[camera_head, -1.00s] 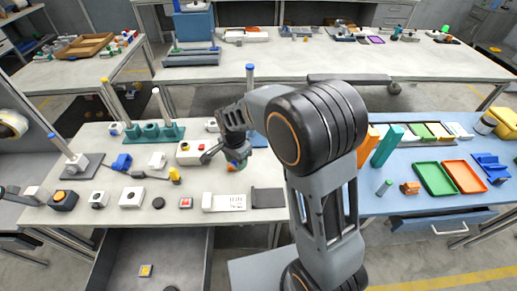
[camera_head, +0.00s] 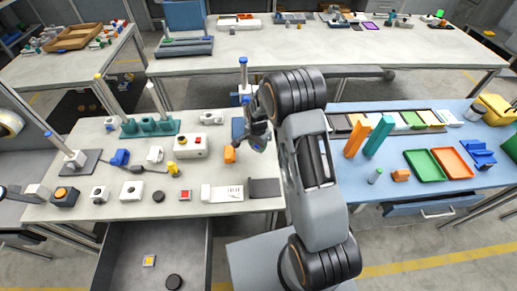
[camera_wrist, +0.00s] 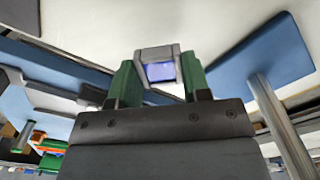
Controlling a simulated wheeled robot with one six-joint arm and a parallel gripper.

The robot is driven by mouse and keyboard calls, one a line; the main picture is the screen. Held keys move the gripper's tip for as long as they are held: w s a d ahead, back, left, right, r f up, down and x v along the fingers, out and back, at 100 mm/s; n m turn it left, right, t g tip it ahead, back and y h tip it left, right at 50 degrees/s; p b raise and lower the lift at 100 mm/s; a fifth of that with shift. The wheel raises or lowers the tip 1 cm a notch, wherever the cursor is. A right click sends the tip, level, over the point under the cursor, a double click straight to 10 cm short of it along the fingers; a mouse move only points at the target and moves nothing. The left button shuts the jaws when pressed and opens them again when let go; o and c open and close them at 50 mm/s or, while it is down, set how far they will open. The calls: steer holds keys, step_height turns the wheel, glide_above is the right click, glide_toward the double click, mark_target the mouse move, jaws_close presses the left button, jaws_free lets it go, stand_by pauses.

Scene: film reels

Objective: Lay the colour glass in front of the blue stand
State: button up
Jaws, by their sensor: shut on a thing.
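My gripper (camera_head: 257,142) is over the table, near the blue stand. In the wrist view its green fingertips (camera_wrist: 158,82) are shut on a small grey-framed piece with a blue-violet pane, the colour glass (camera_wrist: 160,72). In the head view the glass is too small and covered to make out clearly. The blue stand (camera_head: 238,128) has a flat blue base and a metal post with a blue cap, just left of my gripper. A blue plate with a metal post (camera_wrist: 262,62) also shows at the right of the wrist view.
A white box (camera_head: 221,193) and a dark plate (camera_head: 264,188) lie at the front. A beige control box (camera_head: 193,145) is further left. A blue table (camera_head: 400,185) with trays is at right.

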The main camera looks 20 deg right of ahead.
step_height(320, 180, down, 3)
steer(key=shift+d+p, duration=0.15)
steer(key=shift+p, duration=0.5)
steer(key=shift+f, duration=0.25)
steer(key=shift+f, duration=0.1)
steer(key=shift+f+b, duration=0.15)
steer(key=shift+b, duration=0.2)
steer(key=o, duration=0.9)
